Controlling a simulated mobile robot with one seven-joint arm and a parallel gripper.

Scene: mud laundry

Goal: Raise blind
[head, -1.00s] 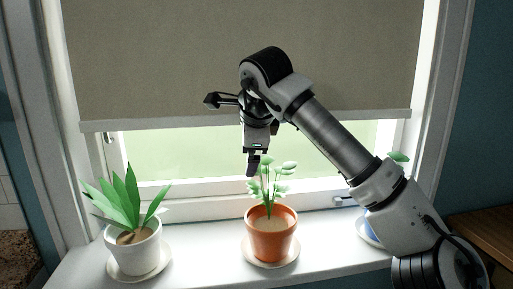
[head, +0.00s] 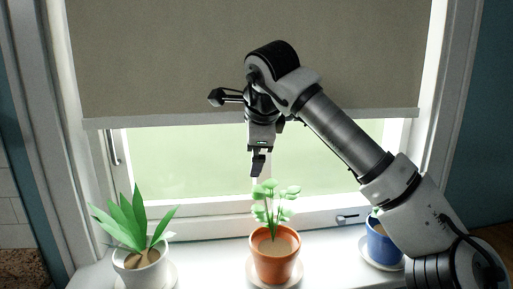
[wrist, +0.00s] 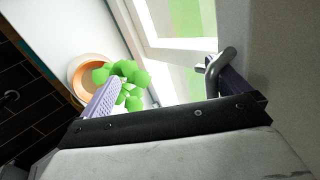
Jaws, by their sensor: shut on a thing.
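The grey-beige roller blind (head: 160,60) covers the upper part of the window, with its pale bottom bar (head: 165,118) a little below mid-window. My gripper (head: 258,165) points down in front of the bar's middle. In the wrist view, a grey curved pull handle (wrist: 215,70) shows by the blind's surface (wrist: 285,45), against one finger. The other finger (wrist: 97,105) is seen at left. My gripper is shut on the pull handle; its exact contact is partly hidden.
A terracotta pot (head: 274,262) with a small plant stands on the sill just below my gripper. A white pot (head: 143,272) stands left and a blue pot (head: 380,245) right, partly behind my arm. A window handle (head: 113,147) is at left.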

